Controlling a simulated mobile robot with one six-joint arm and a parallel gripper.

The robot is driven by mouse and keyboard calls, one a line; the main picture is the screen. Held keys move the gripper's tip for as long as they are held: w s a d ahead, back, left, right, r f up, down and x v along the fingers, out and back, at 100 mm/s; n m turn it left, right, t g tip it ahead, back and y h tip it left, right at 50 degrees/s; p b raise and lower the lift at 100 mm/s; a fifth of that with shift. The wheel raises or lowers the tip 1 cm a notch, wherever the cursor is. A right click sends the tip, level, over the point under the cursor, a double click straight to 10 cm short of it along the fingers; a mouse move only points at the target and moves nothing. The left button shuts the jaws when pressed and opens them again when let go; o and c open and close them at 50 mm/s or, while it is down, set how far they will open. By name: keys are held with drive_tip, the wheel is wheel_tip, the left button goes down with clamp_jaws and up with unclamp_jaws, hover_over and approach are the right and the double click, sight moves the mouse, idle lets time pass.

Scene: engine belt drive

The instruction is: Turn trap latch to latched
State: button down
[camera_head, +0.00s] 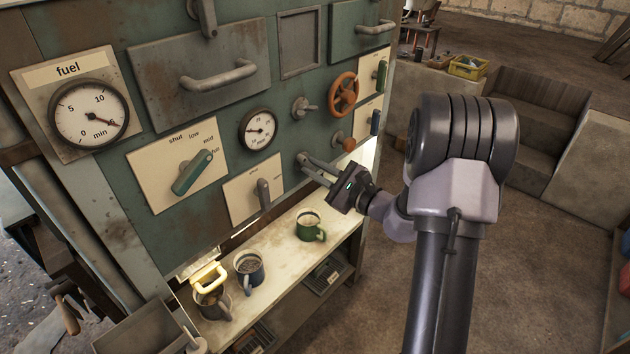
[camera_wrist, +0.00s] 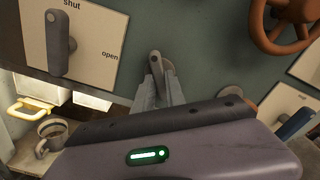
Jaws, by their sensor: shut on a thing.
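The trap latch (camera_head: 304,158) appears to be a small grey lever with a round pivot end on the green panel, below and left of the orange handwheel. In the wrist view the latch (camera_wrist: 155,62) stands close to upright, its pivot end up and its lower part between my fingers. My gripper (camera_head: 318,171) reaches it from the lower right in the head view. In the wrist view my gripper (camera_wrist: 160,92) is shut on the latch. The fingers hide the latch's lower end. No label for it shows.
A lever on a shut/open plate (camera_head: 264,194) is left of the latch. The orange handwheel (camera_head: 343,94) and an orange knob (camera_head: 348,144) are nearby. A shelf (camera_head: 290,260) below holds a green mug (camera_head: 310,227) and other mugs. Open floor lies to the right.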

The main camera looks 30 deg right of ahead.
drive_tip(key=n+b, duration=0.1)
drive_tip(key=b, duration=0.1)
drive_tip(key=n+b, duration=0.1)
drive_tip(key=n, duration=0.1)
drive_tip(key=shift+f+b, duration=0.3)
drive_tip(key=shift+b, duration=0.05)
drive_tip(key=n+b, duration=0.2)
drive_tip(key=shift+r+n, duration=0.15)
drive_tip(key=shift+n, duration=0.15)
drive_tip(key=n, duration=0.2)
drive_tip(key=shift+r+n+b, duration=0.15)
drive_tip(key=shift+n+b, duration=0.15)
drive_tip(key=shift+b, duration=0.05)
drive_tip(key=shift+n, duration=1.5)
drive_tip(key=c, duration=1.4)
unclamp_jaws()
drive_tip(key=shift+r, duration=0.1)
drive_tip(key=shift+s+d, duration=0.1)
